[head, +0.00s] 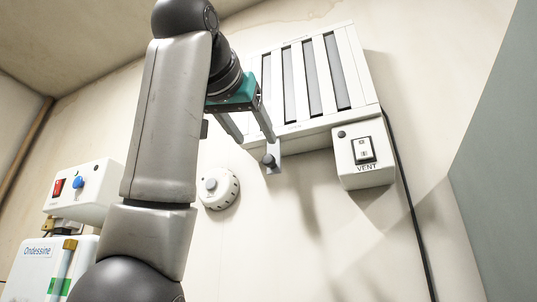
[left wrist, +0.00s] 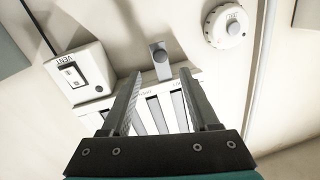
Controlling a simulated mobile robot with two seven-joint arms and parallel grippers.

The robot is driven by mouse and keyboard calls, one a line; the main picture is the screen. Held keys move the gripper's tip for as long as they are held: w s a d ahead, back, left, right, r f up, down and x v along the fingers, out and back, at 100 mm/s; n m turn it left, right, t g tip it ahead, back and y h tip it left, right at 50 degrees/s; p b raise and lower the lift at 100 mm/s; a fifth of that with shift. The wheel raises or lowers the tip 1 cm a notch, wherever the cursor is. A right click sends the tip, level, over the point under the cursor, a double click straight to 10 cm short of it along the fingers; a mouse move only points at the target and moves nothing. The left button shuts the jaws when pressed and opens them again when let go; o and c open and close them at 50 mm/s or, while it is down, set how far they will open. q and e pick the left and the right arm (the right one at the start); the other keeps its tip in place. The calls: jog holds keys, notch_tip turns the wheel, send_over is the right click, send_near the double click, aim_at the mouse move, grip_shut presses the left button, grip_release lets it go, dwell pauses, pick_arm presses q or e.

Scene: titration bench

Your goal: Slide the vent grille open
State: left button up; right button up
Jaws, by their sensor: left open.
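The white vent grille (head: 355,66) is on the wall at the upper middle of the head view, with dark grey gaps between its slats. A small grey tab with a dark round knob (head: 269,161) hangs below its lower edge; the tab also shows in the left wrist view (left wrist: 160,60). My left gripper (head: 258,141) is open in front of the grille's lower left, its fingertips near the knob. In the left wrist view my open fingers (left wrist: 157,73) point toward the tab, with nothing between them. My right gripper is not in view.
A round white dial (head: 218,188) is on the wall below left. A box with red and blue controls (head: 83,192) stands at the far left. A grey panel (head: 500,160) edges the right.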

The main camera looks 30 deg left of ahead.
aim_at(268, 157)
pick_arm(q)
jog(key=w+p, duration=0.1)
jog(key=w, duration=0.2)
jog(key=w+a+p, duration=0.1)
jog(key=w, duration=0.2)
jog(key=w+a+p, duration=0.1)
jog(key=w, duration=0.3)
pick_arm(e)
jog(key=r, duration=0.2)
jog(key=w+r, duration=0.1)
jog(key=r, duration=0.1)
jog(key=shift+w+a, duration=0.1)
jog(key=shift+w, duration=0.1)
pick_arm(q)
grip_shut()
jog(key=shift+d+r, duration=0.1)
jog(key=shift+r, duration=0.05)
dwell(0.4)
